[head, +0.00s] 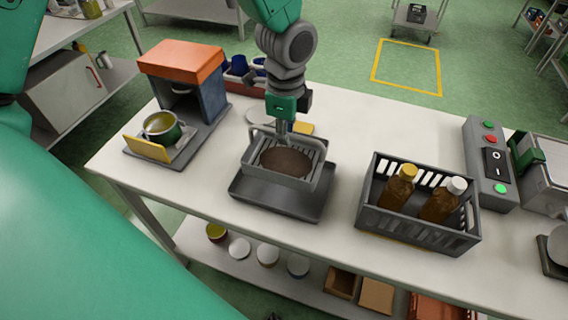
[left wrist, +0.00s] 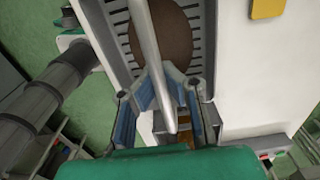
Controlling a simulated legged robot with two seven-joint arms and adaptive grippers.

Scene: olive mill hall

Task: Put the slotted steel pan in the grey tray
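The slotted steel pan (head: 317,172) holds a round brown mass. It is at the middle of the table, inside or just above the grey tray (head: 270,204); I cannot tell whether its base touches the tray floor. The pan's slotted rim (left wrist: 205,45) and its bar handle (left wrist: 147,40) also show in the left wrist view. My left gripper (head: 283,138) comes down from above onto the handle. In the left wrist view, its fingers (left wrist: 160,90) close around the bar from both sides. Part of the handle is hidden behind the fingers. My right gripper is not in view.
An orange-topped machine (head: 180,62) with a green cup (head: 160,128) stands left. A dark crate (head: 418,228) with two brown bottles stands right of the tray. A control box (head: 490,160) stands at far right. A yellow block (head: 303,128) lies behind the pan.

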